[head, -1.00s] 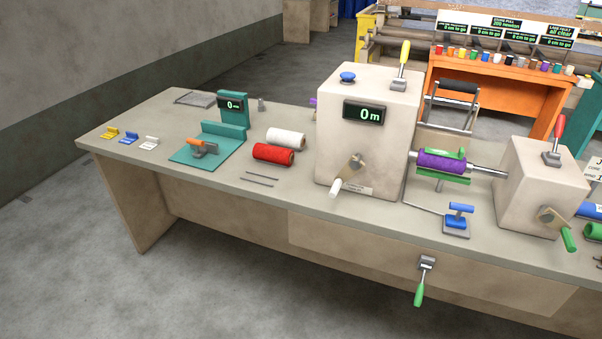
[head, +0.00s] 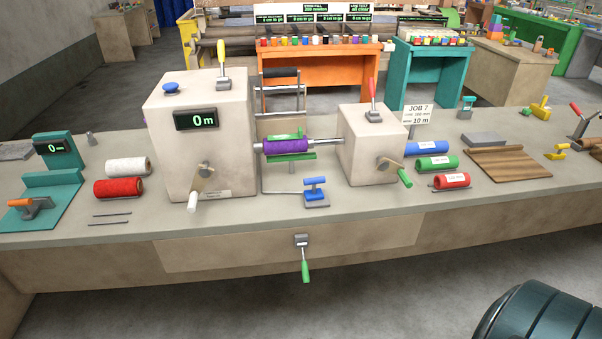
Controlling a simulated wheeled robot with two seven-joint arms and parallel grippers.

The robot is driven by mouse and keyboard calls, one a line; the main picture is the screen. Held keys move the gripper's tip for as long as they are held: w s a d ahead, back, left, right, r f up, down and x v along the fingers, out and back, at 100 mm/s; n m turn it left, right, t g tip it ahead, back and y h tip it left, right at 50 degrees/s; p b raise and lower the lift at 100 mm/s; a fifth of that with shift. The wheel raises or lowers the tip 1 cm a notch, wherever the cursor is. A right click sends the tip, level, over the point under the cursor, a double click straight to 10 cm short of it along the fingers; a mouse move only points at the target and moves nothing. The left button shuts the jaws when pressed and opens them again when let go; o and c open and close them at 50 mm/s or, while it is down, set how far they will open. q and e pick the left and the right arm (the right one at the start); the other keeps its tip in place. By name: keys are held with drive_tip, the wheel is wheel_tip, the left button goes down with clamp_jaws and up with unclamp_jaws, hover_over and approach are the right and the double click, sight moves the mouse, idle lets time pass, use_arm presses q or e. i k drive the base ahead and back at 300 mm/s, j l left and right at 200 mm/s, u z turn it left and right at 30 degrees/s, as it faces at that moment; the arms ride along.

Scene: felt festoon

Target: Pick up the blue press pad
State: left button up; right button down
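A small tool with a blue T-shaped handle, a blue block and a grey base (head: 316,193) sits near the front edge of the bench, in front of the purple roll (head: 286,145). It is the only press-like blue piece I see now; I cannot tell for sure that it is the blue press pad. A blue knob (head: 171,87) sits on top of the large beige box, and a blue roll (head: 427,148) lies right of the smaller box. Neither of my grippers shows in the head view.
The large beige box (head: 200,130) and smaller beige box (head: 372,145) stand on the bench (head: 120,228). A white crank handle (head: 192,203) and a green one (head: 405,178) project forward. A green-handled lever (head: 305,265) hangs at the bench front. Red and white rolls lie left.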

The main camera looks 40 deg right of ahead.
sight(314, 194)
drive_tip(key=z, duration=1.2)
drive_tip(key=i+j+u, duration=0.1)
drive_tip(key=i+u, duration=0.15)
drive_tip(key=i, duration=0.8)
